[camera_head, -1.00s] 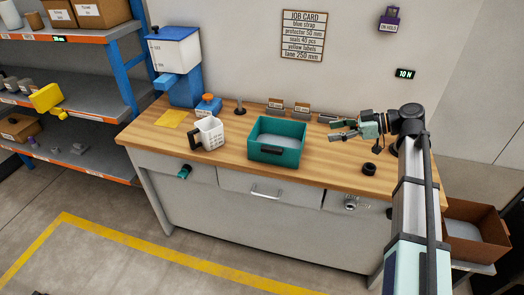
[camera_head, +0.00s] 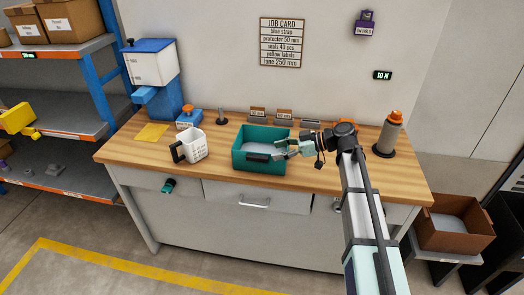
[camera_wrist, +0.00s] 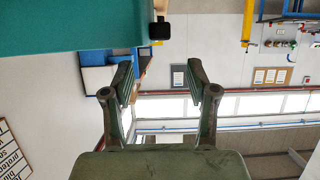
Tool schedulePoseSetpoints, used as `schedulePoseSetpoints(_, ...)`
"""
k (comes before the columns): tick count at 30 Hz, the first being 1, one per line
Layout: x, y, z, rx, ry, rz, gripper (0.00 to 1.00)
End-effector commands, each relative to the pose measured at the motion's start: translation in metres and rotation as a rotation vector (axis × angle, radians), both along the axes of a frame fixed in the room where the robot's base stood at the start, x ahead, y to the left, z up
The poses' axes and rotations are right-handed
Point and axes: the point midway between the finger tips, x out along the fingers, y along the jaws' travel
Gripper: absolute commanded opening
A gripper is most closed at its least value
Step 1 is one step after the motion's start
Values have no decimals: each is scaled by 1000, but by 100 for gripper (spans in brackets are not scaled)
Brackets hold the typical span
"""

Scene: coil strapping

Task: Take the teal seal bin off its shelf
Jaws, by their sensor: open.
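The teal bin (camera_head: 247,164) stands upright on the wooden bench top. No bin wall lies between the fingers there.
A white jug (camera_head: 193,146) stands left of the bin on the bench (camera_head: 320,178). A blue and white dispenser (camera_head: 155,75) is behind it. A grey bottle with an orange top (camera_head: 390,134) stands at the right end. An open cardboard box (camera_head: 452,231) is lower right.

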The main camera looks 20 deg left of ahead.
Motion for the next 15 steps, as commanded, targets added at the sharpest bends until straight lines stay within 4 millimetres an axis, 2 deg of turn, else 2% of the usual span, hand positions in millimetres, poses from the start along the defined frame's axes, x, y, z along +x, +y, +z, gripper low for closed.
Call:
schedulePoseSetpoints(11, -3, 21, -8, -1, 2, 1, 58)
schedulePoseSetpoints(15, -4, 37, -15, -1, 4, 2, 58)
